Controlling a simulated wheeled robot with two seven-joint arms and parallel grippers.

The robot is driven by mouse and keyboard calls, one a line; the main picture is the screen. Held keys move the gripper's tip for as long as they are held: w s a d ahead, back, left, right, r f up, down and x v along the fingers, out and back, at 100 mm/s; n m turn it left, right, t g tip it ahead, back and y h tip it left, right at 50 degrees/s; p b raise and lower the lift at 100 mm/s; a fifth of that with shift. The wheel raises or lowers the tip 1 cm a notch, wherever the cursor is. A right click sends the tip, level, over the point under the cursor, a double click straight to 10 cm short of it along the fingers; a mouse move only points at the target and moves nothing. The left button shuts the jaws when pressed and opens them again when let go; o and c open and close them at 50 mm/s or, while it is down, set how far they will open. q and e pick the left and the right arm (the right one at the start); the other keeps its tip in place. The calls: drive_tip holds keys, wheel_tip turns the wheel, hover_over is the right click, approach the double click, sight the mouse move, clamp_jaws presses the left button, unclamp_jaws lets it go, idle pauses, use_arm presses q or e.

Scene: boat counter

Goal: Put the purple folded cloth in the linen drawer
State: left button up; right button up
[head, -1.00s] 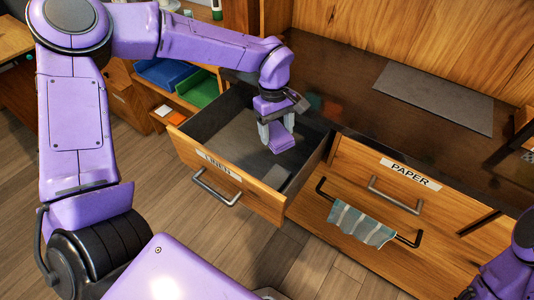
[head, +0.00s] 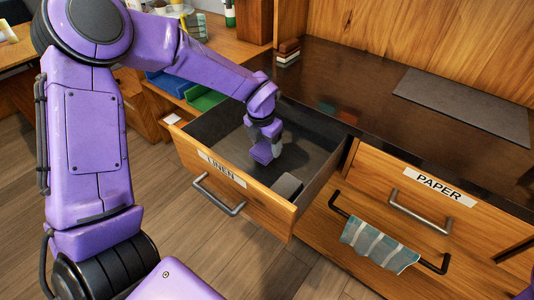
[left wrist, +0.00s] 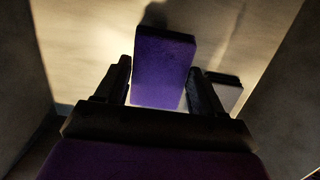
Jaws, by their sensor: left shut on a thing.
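The linen drawer (head: 185,150) stands open, with its label reading LINEN. My left gripper (head: 265,146) reaches down inside the drawer's walls and is shut on the purple folded cloth (head: 263,153). In the left wrist view, the purple folded cloth (left wrist: 163,65) sits between the two dark fingers of my left gripper (left wrist: 158,95), above the pale drawer floor. Whether the cloth touches the floor I cannot tell. My right gripper is not in view.
A small grey folded item (head: 288,187) lies in the drawer near its front right; it also shows in the left wrist view (left wrist: 224,90). The paper drawer (head: 405,205) is shut, with a striped towel (head: 380,243) on a bar below. A grey mat (head: 465,105) lies on the dark counter.

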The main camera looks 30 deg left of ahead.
sight(265, 148)
use_arm(q)
drive_tip(key=shift+f, duration=1.9)
drive_tip(key=shift+f, duration=0.2)
drive_tip(key=o, duration=1)
drive_tip(key=shift+r, duration=0.1)
drive_tip(key=shift+o, duration=0.2)
drive_tip(key=r, duration=0.4)
drive_tip(key=s+r, duration=0.1)
drive_tip(key=r, duration=0.7)
drive_tip(key=shift+s+r+p, duration=0.1)
drive_tip(key=shift+s+p, duration=0.2)
drive_tip(key=shift+s, duration=0.1)
